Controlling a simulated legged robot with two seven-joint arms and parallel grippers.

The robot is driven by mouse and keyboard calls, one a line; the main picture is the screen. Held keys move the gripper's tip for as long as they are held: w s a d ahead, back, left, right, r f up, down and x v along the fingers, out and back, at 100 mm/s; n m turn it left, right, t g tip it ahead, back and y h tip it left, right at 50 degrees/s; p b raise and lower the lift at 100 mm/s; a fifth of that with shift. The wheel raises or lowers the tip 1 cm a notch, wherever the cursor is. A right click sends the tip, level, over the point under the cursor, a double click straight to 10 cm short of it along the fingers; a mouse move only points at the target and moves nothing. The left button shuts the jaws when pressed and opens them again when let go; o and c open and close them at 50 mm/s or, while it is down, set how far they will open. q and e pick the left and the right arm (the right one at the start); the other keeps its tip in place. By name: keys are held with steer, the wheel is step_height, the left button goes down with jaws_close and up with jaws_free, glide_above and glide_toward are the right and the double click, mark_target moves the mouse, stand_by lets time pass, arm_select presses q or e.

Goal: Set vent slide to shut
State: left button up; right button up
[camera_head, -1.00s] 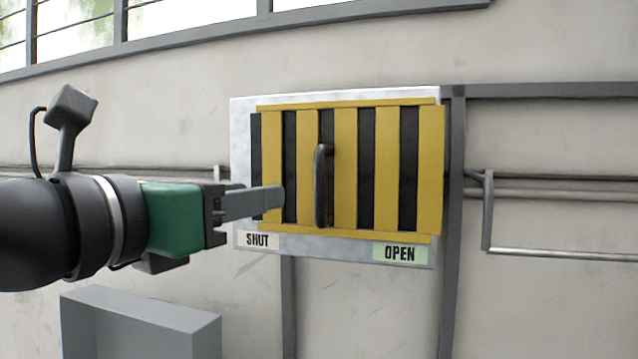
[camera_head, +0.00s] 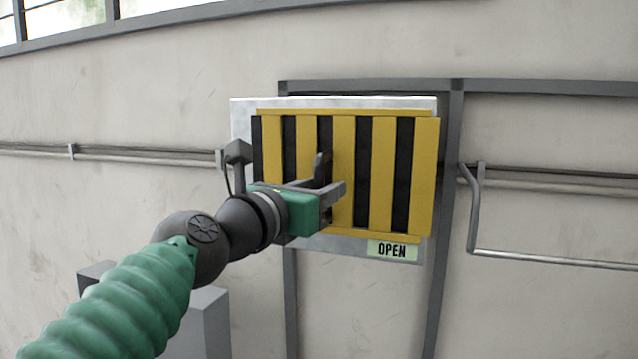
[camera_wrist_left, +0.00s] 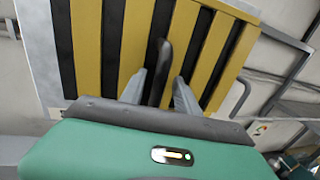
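The vent slide (camera_head: 382,215) is a yellow panel with black slots on a pale metal plate (camera_head: 242,118) on the wall. A green OPEN label (camera_head: 392,251) shows below its right part; the SHUT label is hidden behind my left arm. The upright dark handle (camera_head: 321,165) stands out from the slide. My left gripper (camera_head: 335,187) is at the handle, its fingers apart. In the left wrist view the handle (camera_wrist_left: 158,72) stands between the two open fingers (camera_wrist_left: 158,90), nearer the left one. I cannot tell whether either finger touches it. My right gripper is not in view.
A bent metal rail (camera_head: 550,258) stands out from the wall at the right. A grey box (camera_head: 205,325) is at the lower left, partly behind my left arm. Pipes (camera_head: 120,153) run along the wall. The space in front of the slide's right part is clear.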

arm_select(q)
steer(key=shift+w+f, duration=0.15)
steer(key=shift+w, duration=0.05)
jaws_close()
steer(key=shift+a, duration=0.1)
stand_by(1.0)
